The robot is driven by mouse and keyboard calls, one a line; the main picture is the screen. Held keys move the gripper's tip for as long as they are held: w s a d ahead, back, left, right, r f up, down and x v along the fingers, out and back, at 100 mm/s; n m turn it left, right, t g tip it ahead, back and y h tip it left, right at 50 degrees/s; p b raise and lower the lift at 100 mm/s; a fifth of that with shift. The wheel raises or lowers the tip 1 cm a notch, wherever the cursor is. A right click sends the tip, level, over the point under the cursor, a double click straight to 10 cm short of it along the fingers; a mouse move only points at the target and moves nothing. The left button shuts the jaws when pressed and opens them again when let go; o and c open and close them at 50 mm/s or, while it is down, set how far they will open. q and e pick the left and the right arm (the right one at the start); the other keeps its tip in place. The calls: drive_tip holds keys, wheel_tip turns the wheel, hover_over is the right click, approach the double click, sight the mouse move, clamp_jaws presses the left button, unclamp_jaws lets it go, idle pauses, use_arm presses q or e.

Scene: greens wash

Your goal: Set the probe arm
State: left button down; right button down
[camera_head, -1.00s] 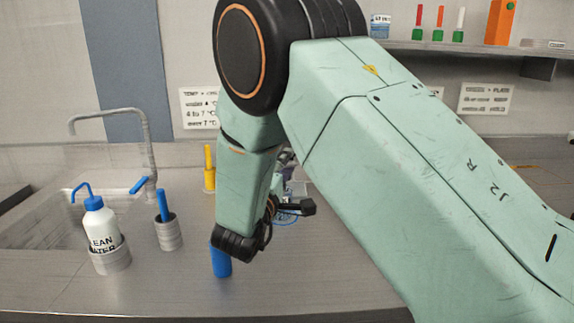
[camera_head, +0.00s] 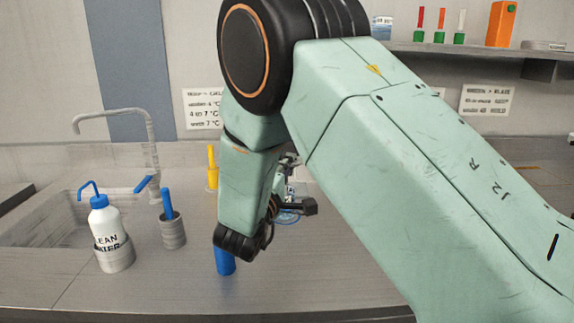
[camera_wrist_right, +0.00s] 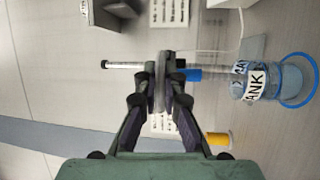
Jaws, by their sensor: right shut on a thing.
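My right gripper (camera_wrist_right: 163,82) is shut on a narrow grey piece, which looks like the probe arm (camera_wrist_right: 163,55); the fingers hide part of it. A thin pale rod with a black tip (camera_wrist_right: 122,65) sticks out to the left of the fingers in the wrist view, and a blue part (camera_wrist_right: 193,75) shows just to their right. Further right is a clear, blue-rimmed vessel (camera_wrist_right: 262,84) with a TANK label. In the head view my right arm hides most of the gripper and the work spot. My left gripper is in neither view.
A white wash bottle (camera_head: 106,223) and a blue-handled tool in a grey holder (camera_head: 172,232) stand near the sink (camera_head: 50,225). A blue cylinder (camera_head: 225,262) shows below my arm. A yellow handle (camera_head: 212,165) stands behind. The front counter is clear.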

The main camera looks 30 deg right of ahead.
drive_tip(key=shift+r, duration=0.15)
wheel_tip(320, 180, up, 10)
drive_tip(key=p, duration=0.9)
drive_tip(key=shift+w+a+p, duration=0.1)
drive_tip(key=shift+p, duration=0.2)
drive_tip(key=shift+w, duration=0.1)
drive_tip(key=c, duration=1.8)
unclamp_jaws()
drive_tip(key=o, duration=0.3)
drive_tip(key=shift+o, duration=0.3)
drive_tip(key=shift+f, duration=0.2)
